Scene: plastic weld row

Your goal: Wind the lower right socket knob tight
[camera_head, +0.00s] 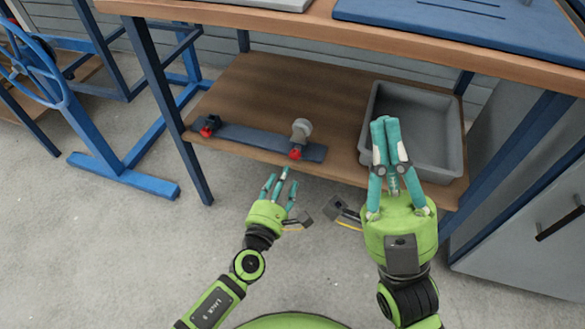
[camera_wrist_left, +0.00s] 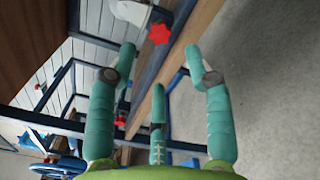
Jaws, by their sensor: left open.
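A red star-shaped knob (camera_head: 295,154) sits at the front right end of a dark blue-grey rail (camera_head: 250,139) on the bench's lower shelf. A pale grey round socket piece (camera_head: 301,130) stands just behind it. The knob (camera_wrist_left: 160,33) also shows in the left wrist view, beyond my fingertips. My left gripper (camera_head: 281,181) is open and empty, just in front of the shelf edge and below the knob, apart from it. My right gripper (camera_head: 385,121) has its fingertips together and appears empty, in front of the grey tray. How tight the knob is cannot be seen.
A second red knob (camera_head: 206,131) is at the rail's left end. A grey tray (camera_head: 450,145) stands on the shelf at right. The wooden bench top (camera_head: 300,28) overhangs the shelf (camera_head: 250,85). A blue bench leg (camera_head: 180,130) stands at left.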

